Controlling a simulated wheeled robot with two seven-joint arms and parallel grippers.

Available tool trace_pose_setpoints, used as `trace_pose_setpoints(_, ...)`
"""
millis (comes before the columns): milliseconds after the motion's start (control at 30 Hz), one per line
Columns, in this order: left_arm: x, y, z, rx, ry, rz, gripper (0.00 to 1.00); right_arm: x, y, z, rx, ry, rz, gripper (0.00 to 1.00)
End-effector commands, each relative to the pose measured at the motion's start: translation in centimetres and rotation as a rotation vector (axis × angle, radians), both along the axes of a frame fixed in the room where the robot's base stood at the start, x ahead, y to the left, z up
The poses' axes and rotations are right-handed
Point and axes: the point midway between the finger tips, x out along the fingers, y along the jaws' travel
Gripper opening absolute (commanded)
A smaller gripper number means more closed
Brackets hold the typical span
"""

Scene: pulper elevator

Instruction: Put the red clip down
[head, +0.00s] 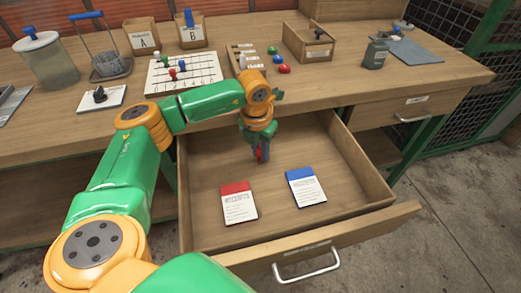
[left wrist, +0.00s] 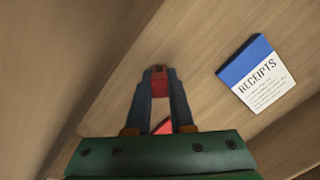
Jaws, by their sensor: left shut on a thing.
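My left gripper (head: 262,157) points down inside the open drawer (head: 215,160). It is shut on the red clip (head: 259,156), which is mostly hidden by the fingers. In the left wrist view the fingertips (left wrist: 159,76) close around the red clip (left wrist: 159,86). More red shows lower between the fingers; I cannot tell what it belongs to. On the drawer floor lie a receipts pad with a red top (head: 239,203) and a receipts pad with a blue top (head: 305,188), which also shows in the left wrist view (left wrist: 256,75). My right gripper is not in view.
The workbench (head: 340,85) behind holds a pegged board (head: 195,75), boxes marked A (head: 143,42) and B (head: 192,42), a wooden box (head: 307,43), a dark jar (head: 376,55) and coloured discs (head: 284,69). The drawer's front wall (head: 350,233) rises near me. Drawer floor around the pads is bare.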

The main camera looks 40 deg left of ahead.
Motion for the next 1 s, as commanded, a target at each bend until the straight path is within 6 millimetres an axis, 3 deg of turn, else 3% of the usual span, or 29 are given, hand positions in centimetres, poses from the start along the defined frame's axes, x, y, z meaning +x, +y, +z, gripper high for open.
trace_pose_setpoints(67,0.0,0.0,-0.4,0.000,0.000,0.000,0.00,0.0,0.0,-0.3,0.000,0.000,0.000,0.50)
trace_pose_setpoints(100,0.0,0.0,-0.3,0.000,0.000,0.000,0.29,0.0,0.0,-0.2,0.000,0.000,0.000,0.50)
trace_pose_setpoints(200,0.0,0.0,-0.2,0.000,0.000,0.000,0.51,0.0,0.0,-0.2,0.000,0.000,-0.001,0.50)
trace_pose_setpoints(467,0.0,0.0,-0.1,0.000,0.000,0.000,0.51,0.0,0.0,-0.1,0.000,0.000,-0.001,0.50)
trace_pose_setpoints(567,0.0,0.0,1.0,-0.001,-0.003,0.000,0.51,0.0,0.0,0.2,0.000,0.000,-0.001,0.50)
trace_pose_setpoints(800,-0.8,-0.1,7.7,-0.001,-0.006,0.000,0.51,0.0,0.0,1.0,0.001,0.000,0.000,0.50)
trace_pose_setpoints(1000,-1.3,-0.1,11.4,-0.001,-0.002,0.000,0.51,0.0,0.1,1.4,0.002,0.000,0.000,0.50)
